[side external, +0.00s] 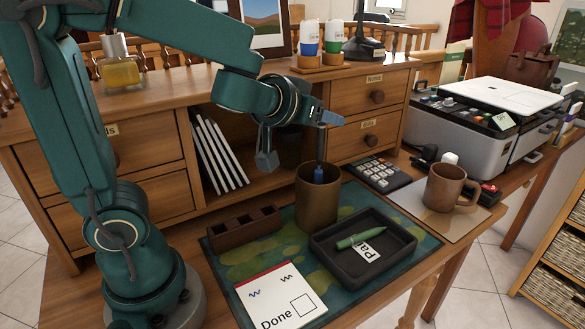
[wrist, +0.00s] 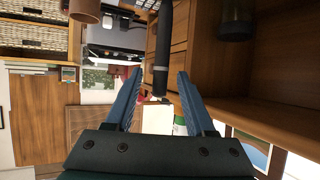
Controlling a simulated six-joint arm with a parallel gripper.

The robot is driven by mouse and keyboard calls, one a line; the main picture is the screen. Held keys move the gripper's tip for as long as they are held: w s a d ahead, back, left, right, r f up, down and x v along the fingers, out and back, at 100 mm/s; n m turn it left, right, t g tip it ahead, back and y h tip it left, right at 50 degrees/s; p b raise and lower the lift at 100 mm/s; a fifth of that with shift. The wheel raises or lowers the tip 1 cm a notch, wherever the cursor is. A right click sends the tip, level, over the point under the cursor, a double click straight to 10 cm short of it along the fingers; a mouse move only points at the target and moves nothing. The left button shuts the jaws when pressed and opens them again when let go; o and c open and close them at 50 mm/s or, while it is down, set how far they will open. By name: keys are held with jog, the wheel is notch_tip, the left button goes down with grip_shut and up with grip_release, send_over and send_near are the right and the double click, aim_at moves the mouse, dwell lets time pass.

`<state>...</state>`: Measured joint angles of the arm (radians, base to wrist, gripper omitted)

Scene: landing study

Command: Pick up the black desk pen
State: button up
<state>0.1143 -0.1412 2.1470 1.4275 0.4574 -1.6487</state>
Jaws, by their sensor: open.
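The black desk pen (side external: 320,142) stands nearly upright in a brown cup (side external: 317,206), its lower end hidden inside. A small blue piece (side external: 318,175) shows at the cup's mouth; I cannot tell whether it belongs to the pen. My gripper (side external: 326,118) is at the pen's upper end, above the cup. In the wrist view the pen (wrist: 162,45) appears between the two blue fingers of my open gripper (wrist: 160,72), with a gap on each side. Its end reaches in past the fingertips in that picture. I cannot tell its exact depth.
A black tray (side external: 325,259) holds a green pen (side external: 361,238) and a label. A brown block with slots (side external: 240,228), a "Done" card (side external: 280,296), a calculator (side external: 377,174) and a mug (side external: 446,188) surround the cup. The drawer unit (side external: 370,97) stands close behind.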

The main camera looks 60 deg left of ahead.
jog(key=shift+w, duration=0.1)
grip_shut()
dwell(0.4)
jog(key=shift+r, duration=5)
